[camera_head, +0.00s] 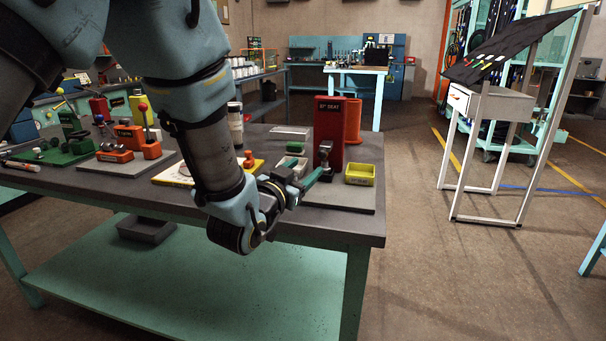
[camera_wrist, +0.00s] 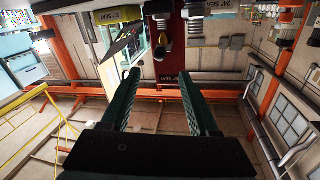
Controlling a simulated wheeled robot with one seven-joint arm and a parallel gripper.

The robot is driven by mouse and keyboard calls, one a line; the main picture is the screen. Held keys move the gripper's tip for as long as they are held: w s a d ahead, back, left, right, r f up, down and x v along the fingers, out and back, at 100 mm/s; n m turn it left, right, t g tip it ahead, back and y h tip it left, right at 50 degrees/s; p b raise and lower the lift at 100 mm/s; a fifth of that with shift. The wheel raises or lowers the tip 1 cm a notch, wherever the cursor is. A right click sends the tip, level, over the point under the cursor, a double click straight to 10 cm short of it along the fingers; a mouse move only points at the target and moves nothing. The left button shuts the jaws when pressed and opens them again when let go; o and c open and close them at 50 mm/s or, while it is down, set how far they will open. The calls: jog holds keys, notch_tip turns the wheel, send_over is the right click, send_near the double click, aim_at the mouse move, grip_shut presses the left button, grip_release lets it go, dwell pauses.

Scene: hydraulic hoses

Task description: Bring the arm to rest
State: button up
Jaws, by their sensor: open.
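My arm reaches down from the upper left of the head view, in front of the near workbench (camera_head: 345,228). My gripper (camera_head: 316,174) is over the right part of that bench, close in front of a red upright block (camera_head: 338,122) with a dark "SEAT" label. In the wrist view my gripper (camera_wrist: 158,76) shows two green fingers well apart with nothing between them. The red block (camera_wrist: 171,60) also shows there, beyond the fingertips, and the picture is upside down. Whether the fingers touch anything is not clear.
A yellow bin (camera_head: 360,174) stands right of my gripper. An orange-red cylinder (camera_head: 352,120) stands behind the block. Green and orange fixtures (camera_head: 125,140) fill the bench's left. A slanted black board on a stand (camera_head: 490,105) is at the right. The floor (camera_head: 410,260) between is clear.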

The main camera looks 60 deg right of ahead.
jog(key=shift+a, duration=0.1)
dwell(0.5)
jog(key=w+a+n+t+y, duration=0.1)
jog(key=w+a, duration=0.1)
jog(key=w, duration=0.3)
jog(key=w+a+n+t+y+p, duration=0.1)
jog(key=w+a+y, duration=0.1)
jog(key=w, duration=0.3)
jog(key=w+a+f+n+t+y, duration=0.1)
jog(key=w+a+n+t, duration=0.1)
jog(key=w+a, duration=0.2)
jog(key=shift+w+a+y, duration=0.25)
jog(key=shift+w+y, duration=0.05)
jog(key=shift+w, duration=0.75)
jog(key=w+a+f+n+t+y+p, duration=0.1)
jog(key=w+a+n+y, duration=0.25)
jog(key=w+a, duration=0.6)
jog(key=w+a+f+n+y+p, duration=0.1)
jog(key=w+a+n+y, duration=0.25)
jog(key=a, duration=1.15)
jog(key=s+a+n+g+y+p, duration=0.1)
jog(key=s+a, duration=0.4)
jog(key=a, duration=0.8)
jog(key=s+a+n+g+y+p, duration=0.1)
jog(key=s+a+n+g+y, duration=0.3)
jog(key=a, duration=0.9)
jog(key=shift+s+a+r+n+g+y, duration=0.35)
jog(key=shift+n+y, duration=0.15)
jog(key=shift+n, duration=0.3)
